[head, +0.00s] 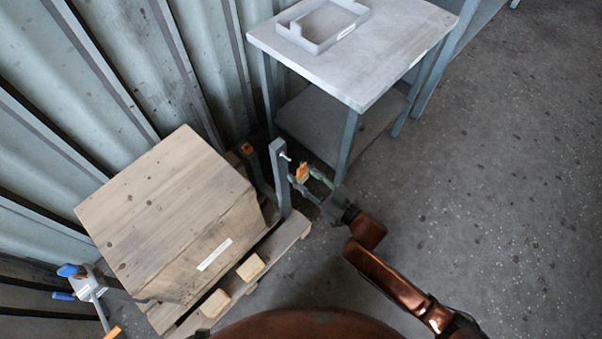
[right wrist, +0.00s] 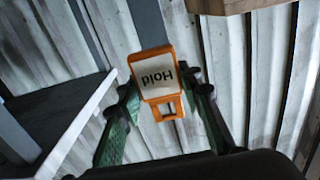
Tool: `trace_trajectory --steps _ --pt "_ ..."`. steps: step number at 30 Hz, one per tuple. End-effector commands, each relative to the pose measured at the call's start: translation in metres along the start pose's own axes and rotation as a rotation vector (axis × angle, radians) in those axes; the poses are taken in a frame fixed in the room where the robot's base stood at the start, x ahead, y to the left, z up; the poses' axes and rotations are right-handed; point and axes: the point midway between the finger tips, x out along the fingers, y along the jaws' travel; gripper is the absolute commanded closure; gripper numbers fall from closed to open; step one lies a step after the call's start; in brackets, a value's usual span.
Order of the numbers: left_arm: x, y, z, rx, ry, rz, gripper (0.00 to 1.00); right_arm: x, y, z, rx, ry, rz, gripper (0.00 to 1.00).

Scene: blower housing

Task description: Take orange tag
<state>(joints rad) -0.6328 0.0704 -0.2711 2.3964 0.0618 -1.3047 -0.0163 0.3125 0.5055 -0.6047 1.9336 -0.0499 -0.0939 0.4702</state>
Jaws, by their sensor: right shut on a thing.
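The orange tag (head: 302,172) is beside the upright grey post (head: 279,178), close to the small pale peg (head: 285,156) near the post's top. I cannot tell whether the tag touches the peg. My left gripper is not in view.
A wooden box (head: 165,205) stands on a pallet (head: 290,235) left of the post. A grey table (head: 375,50) with an open tray (head: 322,40) stands behind. A fitting with blue handles (head: 72,271) is at lower left. The floor at right is clear.

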Motion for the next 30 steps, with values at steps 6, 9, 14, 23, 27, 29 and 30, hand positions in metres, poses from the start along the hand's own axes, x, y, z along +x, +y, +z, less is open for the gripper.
trace_trajectory --steps 6,9,14,23,27,29,30 --pt "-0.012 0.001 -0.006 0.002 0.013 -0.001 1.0 -0.017 0.0 -0.003 -0.001 -0.001 0.001 0.9" --pt "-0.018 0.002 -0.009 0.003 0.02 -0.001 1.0 -0.029 0.0 -0.004 -0.002 0.0 0.001 0.9" --pt "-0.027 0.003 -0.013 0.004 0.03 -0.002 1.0 -0.047 0.0 -0.003 -0.001 -0.001 0.001 0.9" --pt "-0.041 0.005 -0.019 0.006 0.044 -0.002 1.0 -0.077 0.0 -0.002 -0.001 0.0 0.0 0.9" --pt "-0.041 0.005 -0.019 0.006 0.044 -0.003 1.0 -0.08 0.0 -0.001 -0.001 0.001 0.0 0.9" --pt "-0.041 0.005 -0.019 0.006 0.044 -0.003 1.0 -0.08 0.0 0.0 0.0 0.0 0.0 0.9" --pt "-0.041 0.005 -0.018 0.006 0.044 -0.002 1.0 -0.08 0.0 0.0 0.0 0.0 0.0 0.9"
